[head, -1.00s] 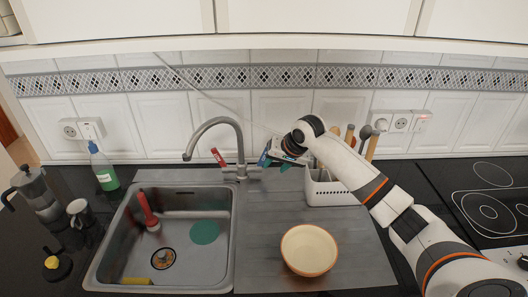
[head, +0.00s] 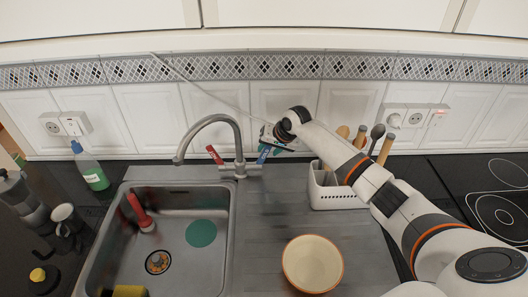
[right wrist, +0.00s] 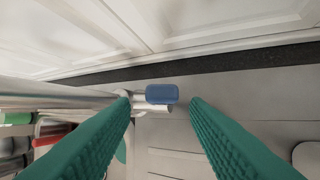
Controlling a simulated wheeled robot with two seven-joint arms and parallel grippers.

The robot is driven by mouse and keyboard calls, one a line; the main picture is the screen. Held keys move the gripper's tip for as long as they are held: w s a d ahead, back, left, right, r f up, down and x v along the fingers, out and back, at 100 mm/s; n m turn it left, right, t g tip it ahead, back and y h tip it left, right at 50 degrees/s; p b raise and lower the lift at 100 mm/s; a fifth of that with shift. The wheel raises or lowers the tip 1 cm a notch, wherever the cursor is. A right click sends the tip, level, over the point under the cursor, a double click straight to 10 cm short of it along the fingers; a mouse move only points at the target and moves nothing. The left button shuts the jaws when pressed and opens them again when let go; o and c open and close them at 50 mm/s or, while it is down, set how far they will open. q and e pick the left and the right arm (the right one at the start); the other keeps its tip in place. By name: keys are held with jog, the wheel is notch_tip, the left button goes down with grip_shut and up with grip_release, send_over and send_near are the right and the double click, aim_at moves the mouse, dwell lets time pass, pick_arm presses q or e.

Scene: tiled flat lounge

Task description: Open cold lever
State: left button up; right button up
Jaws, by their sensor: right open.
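The tap (head: 239,150) stands behind the sink with its curved spout over the basin. Its cold lever, blue-tipped (head: 263,155), sticks out on the right side of the tap, and a red lever (head: 214,154) on the left. My right gripper (head: 276,149) is beside the blue lever, coming from the right, partly hiding it. In the right wrist view the blue lever end (right wrist: 162,94) lies between the two spread teal fingers, nearer the left one, with a clear gap on the right. I cannot tell whether the left finger touches it. My left gripper is not in view.
A white utensil holder (head: 335,190) stands under my right forearm. A bowl (head: 312,264) sits on the drainboard. The sink (head: 228,240) holds a red-handled brush (head: 139,212). A green soap bottle (head: 90,168) stands at left, a hob (head: 500,205) at right.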

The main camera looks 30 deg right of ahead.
aim_at(267, 152)
jog(key=x, duration=0.4)
jog(key=shift+w+d+f, duration=0.1)
jog(key=shift+w, duration=0.05)
jog(key=shift+w+f, duration=0.2)
jog(key=shift+f, duration=0.15)
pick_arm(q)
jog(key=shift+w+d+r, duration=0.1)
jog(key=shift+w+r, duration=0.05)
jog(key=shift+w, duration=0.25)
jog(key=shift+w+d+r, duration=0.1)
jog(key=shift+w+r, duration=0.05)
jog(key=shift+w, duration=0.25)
pick_arm(e)
jog(key=shift+f, duration=0.15)
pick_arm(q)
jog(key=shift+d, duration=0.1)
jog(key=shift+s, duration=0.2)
pick_arm(e)
grip_shut()
